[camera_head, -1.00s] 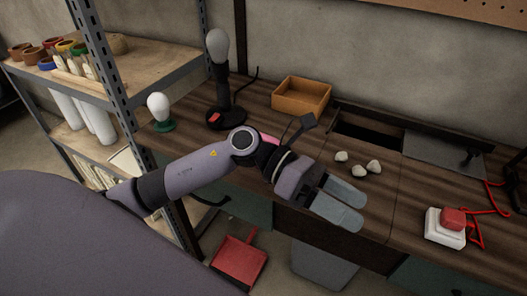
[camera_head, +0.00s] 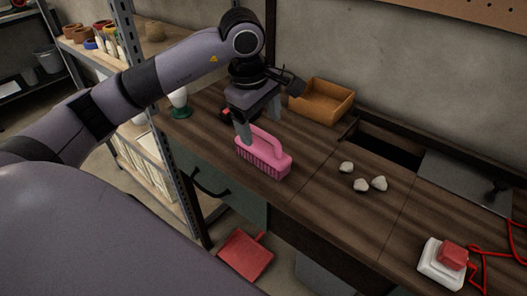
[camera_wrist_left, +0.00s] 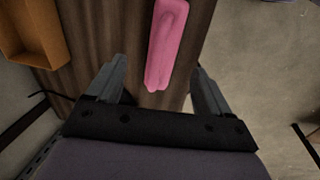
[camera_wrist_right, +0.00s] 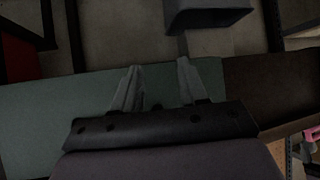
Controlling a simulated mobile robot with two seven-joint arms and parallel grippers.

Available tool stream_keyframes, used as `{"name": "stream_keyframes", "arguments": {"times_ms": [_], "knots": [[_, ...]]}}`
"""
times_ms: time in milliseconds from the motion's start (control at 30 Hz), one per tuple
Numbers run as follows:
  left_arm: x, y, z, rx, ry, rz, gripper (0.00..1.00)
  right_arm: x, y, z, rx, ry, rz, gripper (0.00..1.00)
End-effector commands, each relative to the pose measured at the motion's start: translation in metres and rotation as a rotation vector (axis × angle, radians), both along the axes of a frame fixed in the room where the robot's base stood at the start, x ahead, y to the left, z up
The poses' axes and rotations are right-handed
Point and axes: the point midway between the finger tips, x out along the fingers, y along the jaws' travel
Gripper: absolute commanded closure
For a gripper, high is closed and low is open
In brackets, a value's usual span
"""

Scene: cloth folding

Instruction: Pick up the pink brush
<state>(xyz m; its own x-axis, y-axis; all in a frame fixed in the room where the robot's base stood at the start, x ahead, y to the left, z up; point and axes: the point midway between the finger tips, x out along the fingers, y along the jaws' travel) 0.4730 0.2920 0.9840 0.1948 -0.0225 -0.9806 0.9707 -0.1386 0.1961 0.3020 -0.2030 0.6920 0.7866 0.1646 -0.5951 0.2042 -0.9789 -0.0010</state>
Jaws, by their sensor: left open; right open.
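The pink brush (camera_head: 264,156) stands on the wooden workbench near its front edge, bristles down and handle up. It also shows in the left wrist view (camera_wrist_left: 165,42), at the top middle, between the lines of the two fingers. My left gripper (camera_head: 258,122) is open and points down, above and just behind the brush. In the left wrist view my left fingers (camera_wrist_left: 160,82) are apart with nothing between their tips but the near end of the brush. My right gripper (camera_wrist_right: 158,82) is open and empty in the right wrist view, facing a green drawer front; it is not in the head view.
An orange-brown box (camera_head: 322,102) stands behind the brush. Several pale stones (camera_head: 361,184) lie to its right. A white block with a red top (camera_head: 443,262) and red cord are at far right. A metal shelf (camera_head: 130,60) is at left, a red dustpan (camera_head: 245,255) on the floor.

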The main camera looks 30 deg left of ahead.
Motion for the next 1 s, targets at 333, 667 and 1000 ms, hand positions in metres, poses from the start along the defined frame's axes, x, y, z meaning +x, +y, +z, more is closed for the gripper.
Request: {"name": "stream_keyframes", "arguments": {"times_ms": [333,667,1000], "knots": [[0.004,0.003,-0.04,-0.003,0.006,-0.001,0.19,0.0,0.0,0.009,0.0,0.001,0.001,0.57],[0.009,0.002,-0.067,-0.004,0.003,-0.001,0.19,0.0,0.0,0.01,0.0,0.001,0.001,0.57],[0.009,0.002,-0.066,-0.004,0.002,-0.002,0.81,0.0,0.0,0.01,0.0,0.001,0.001,0.57]]}}
